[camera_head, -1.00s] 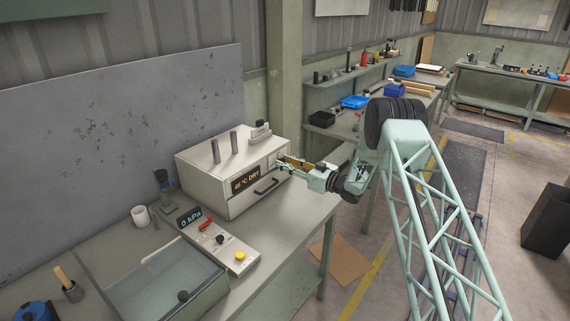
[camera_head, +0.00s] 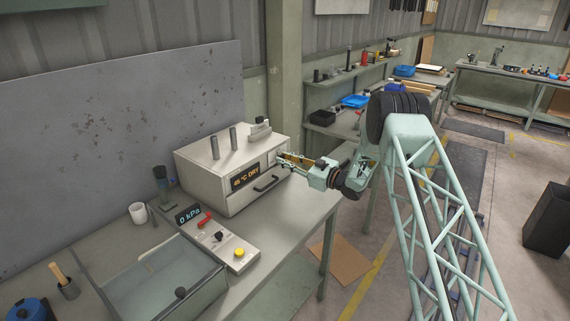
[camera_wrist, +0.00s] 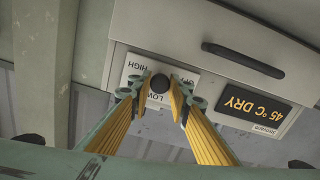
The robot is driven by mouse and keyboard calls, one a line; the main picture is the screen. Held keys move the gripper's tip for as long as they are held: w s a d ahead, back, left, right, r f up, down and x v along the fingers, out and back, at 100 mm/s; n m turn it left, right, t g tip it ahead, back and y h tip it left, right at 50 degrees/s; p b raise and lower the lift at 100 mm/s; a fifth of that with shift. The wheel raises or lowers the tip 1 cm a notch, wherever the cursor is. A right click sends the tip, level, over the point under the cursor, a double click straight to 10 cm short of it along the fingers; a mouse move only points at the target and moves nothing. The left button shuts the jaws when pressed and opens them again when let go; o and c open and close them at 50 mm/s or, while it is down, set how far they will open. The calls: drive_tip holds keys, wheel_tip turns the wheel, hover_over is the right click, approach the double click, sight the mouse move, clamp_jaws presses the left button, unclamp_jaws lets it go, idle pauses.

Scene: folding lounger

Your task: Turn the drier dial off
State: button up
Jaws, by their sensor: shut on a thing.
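The drier (camera_head: 225,172) is a pale box on the bench with a display (camera_head: 246,176) reading "45 °C DRY", which also shows upside down in the wrist view (camera_wrist: 251,104). The dial (camera_wrist: 159,84) is a dark round knob in front of a white plate (camera_wrist: 133,67) with "HIGH" and "LOW" readable; other lettering is partly covered. My gripper (camera_wrist: 156,96) is at the drier's front right, its two fingers shut on the dial from both sides. In the head view my gripper (camera_head: 284,159) hides the dial.
The drier's door handle (camera_head: 267,184) is left of my gripper in the head view. A control panel (camera_head: 225,240) with a red lever, a black knob and a yellow button stands in front, beside a glass-topped chamber (camera_head: 165,275).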

drive_tip(key=n+b, duration=0.7)
drive_tip(key=b, duration=0.2)
drive_tip(key=shift+f, duration=0.15)
drive_tip(key=shift+n+b, duration=0.4)
drive_tip(key=shift+n, duration=0.2)
drive_tip(key=o, duration=0.9)
drive_tip(key=shift+c, duration=0.2)
drive_tip(key=v, duration=1.2)
